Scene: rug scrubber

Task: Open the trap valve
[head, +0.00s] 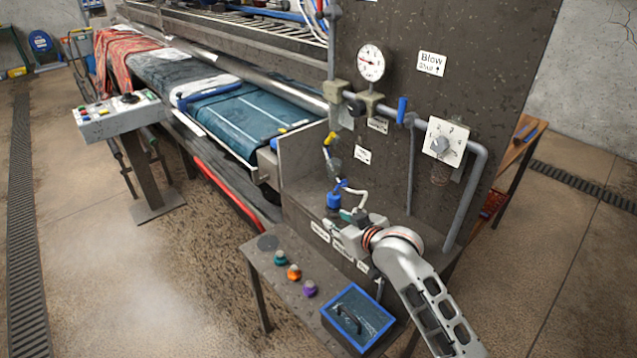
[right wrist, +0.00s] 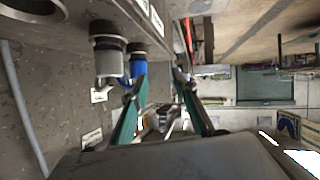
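I cannot read which valve is labelled as the trap valve. On the dark upright panel, a blue lever (head: 401,110) stands on the pipe at the right. A black handle (head: 355,105) is left of it, and a yellow handle (head: 330,138) is lower left. My right gripper (head: 345,216) is low in front of the panel, below these handles, near a blue fitting (head: 335,199) with a pale hose. In the right wrist view its two teal fingers (right wrist: 160,78) are apart with nothing between them. A blue fitting (right wrist: 138,66) is close to the left finger. My left gripper is out of view.
A pressure gauge (head: 371,62) and a dial box (head: 445,142) are on the panel. The shelf in front holds several coloured caps (head: 294,272) and a blue tray (head: 358,318). A grey fitting (right wrist: 108,60) is beside the blue one. A control box (head: 117,115) stands left.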

